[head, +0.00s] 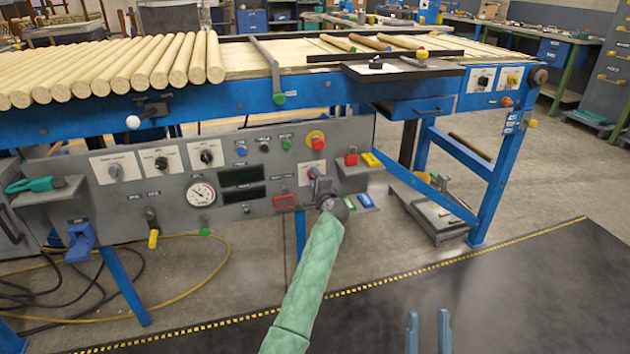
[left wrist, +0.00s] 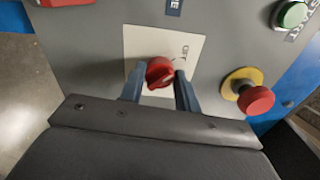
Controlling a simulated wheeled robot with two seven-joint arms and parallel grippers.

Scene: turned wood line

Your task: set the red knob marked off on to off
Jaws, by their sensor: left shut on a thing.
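The red knob (left wrist: 160,73) sits on a white plate (left wrist: 160,42) on a grey panel in the left wrist view. Lettering that looks like OFF is printed on the plate beside the knob. A dark slanted mark shows on the knob, but I cannot tell surely which setting it points to. My left gripper (left wrist: 160,90) has one blue finger on each side of the knob and is shut on it.
A red mushroom button (left wrist: 256,99) on a yellow ring is close to the right finger in the left wrist view. A green button (left wrist: 291,14) is above it. Wooden rods (head: 130,62) lie on the line above.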

